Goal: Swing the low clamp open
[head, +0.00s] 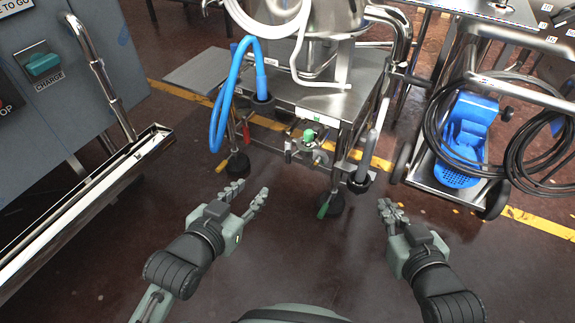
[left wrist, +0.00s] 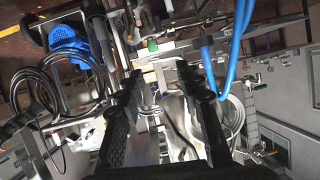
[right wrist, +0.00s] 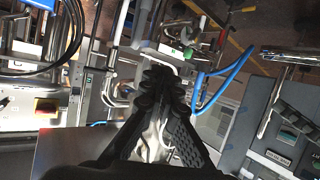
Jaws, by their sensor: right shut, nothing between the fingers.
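The low clamp (head: 318,157) appears as a small metal fitting low on the steel cart's front, beside a green part (head: 308,135). It is too small to tell whether it is open or closed. The green part also shows in the left wrist view (left wrist: 152,45) and in the right wrist view (right wrist: 188,53). My left gripper (head: 251,189) is open and empty, in front of the cart and left of the clamp. My right gripper (head: 388,205) is shut and empty, right of the clamp and nearer me. Neither gripper touches the cart.
The steel cart (head: 325,101) stands on casters ahead, with a blue hose (head: 217,112) hanging at its left. A grey cabinet (head: 60,75) stands at left. The floor before me is clear.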

